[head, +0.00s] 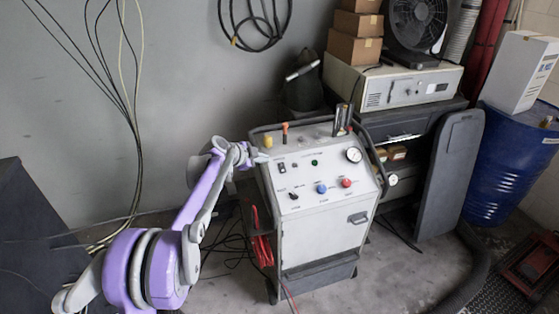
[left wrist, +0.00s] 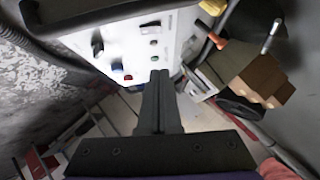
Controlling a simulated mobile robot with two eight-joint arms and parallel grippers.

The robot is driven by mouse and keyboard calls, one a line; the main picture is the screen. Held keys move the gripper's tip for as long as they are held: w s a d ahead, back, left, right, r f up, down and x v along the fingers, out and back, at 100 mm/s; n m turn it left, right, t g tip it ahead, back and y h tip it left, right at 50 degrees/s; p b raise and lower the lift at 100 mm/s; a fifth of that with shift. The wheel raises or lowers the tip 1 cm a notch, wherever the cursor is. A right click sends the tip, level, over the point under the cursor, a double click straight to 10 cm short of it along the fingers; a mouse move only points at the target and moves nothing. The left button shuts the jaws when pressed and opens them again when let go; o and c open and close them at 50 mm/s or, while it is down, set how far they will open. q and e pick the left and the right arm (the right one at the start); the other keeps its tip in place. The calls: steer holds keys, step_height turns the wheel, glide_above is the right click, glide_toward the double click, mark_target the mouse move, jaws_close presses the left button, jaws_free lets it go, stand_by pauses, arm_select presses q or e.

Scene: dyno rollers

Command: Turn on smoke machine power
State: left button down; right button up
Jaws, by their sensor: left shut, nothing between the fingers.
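The smoke machine (head: 325,230) is a white wheeled cart with a sloped control panel. A small dark switch (head: 282,168) sits at the panel's upper left; in the left wrist view a black rocker switch (left wrist: 150,23) shows near the top. A green light (head: 315,163), a black knob (head: 293,196), a blue knob (head: 321,188), a red knob (head: 346,183) and a round gauge (head: 354,155) are also on the panel. My left gripper (head: 264,158) is shut and empty, at the panel's upper left edge, just left of the switch. Contact cannot be told. My right gripper is not in view.
A yellow cap (head: 267,142) and an orange-topped handle (head: 285,130) stand at the cart's back edge. A blue barrel (head: 515,155) and a loaded bench stand to the right. Loose black cables lie on the floor left.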

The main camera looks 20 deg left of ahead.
arm_select(q)
glide_toward(284, 164)
steer(key=d, duration=0.1)
steer(key=w+d, duration=0.2)
steer(key=shift+r+p, duration=0.3)
steer(key=shift+p, duration=0.05)
steer(key=w+f, duration=0.2)
steer(key=f, duration=0.1)
steer(key=shift+a, duration=0.4)
steer(key=shift+w+a+f, duration=0.15)
steer(key=shift+a+f, duration=0.05)
steer(key=shift+f, duration=0.2)
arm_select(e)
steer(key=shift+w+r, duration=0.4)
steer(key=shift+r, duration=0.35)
